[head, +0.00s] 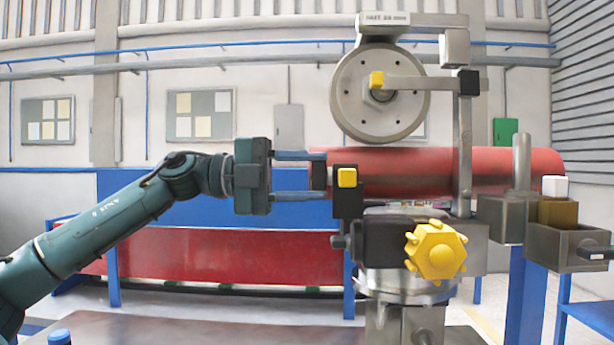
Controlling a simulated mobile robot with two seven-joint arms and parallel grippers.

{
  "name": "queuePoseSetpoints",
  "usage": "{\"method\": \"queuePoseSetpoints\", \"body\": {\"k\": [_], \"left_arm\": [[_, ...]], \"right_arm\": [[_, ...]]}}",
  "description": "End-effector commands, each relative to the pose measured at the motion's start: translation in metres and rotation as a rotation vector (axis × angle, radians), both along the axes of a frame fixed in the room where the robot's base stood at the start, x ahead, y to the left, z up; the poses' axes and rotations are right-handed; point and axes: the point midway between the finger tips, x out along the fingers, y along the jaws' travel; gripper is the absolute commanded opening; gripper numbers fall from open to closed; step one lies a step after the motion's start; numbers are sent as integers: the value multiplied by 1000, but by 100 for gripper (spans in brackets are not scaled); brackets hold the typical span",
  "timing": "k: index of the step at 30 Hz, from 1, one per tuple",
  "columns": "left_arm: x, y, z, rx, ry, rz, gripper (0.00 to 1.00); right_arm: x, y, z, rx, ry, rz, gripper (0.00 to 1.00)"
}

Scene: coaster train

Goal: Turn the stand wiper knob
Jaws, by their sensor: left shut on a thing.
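My left gripper (322,175) comes in from the left and points right at the machine stand. Its two grey fingers lie one above the other, shut on the stand wiper knob (318,178), a small red part at the left side of a black block (347,205). The knob is partly hidden, and its edge against the red cylinder behind is hard to make out. The block carries a yellow square piece (347,177) on its front. A large yellow lobed knob (436,249) sits lower right on the stand, clear of the gripper. My right gripper is out of view.
A large grey wheel (350,95) hangs above on a metal frame. A long red cylinder (510,171) runs behind the stand. Grey boxes (567,244) stick out at the right, one with a white-topped piece. The space below my left arm is open.

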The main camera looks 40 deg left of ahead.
Motion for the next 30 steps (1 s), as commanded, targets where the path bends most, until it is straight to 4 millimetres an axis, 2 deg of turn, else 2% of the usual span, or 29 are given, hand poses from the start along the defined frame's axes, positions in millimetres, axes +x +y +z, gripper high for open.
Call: {"method": "queuePoseSetpoints", "body": {"k": [2, 3, 10, 17, 21, 26, 30], "left_arm": [[0, 0, 0, 0, -1, 1, 17], [0, 0, 0, 0, -1, 1, 42], [0, 0, 0, 1, -2, 1, 60], [0, 0, 0, 1, -2, 0, 62], [-4, 5, -3, 2, -2, 1, 62], [-21, 25, -6, 1, -7, 5, 62], [-42, 51, -4, 0, -7, 5, 62]], "right_arm": [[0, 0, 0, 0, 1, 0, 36], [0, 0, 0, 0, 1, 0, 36], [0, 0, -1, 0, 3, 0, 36], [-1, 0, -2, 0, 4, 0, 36], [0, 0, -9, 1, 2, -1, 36], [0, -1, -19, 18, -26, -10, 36], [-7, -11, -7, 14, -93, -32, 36]]}}
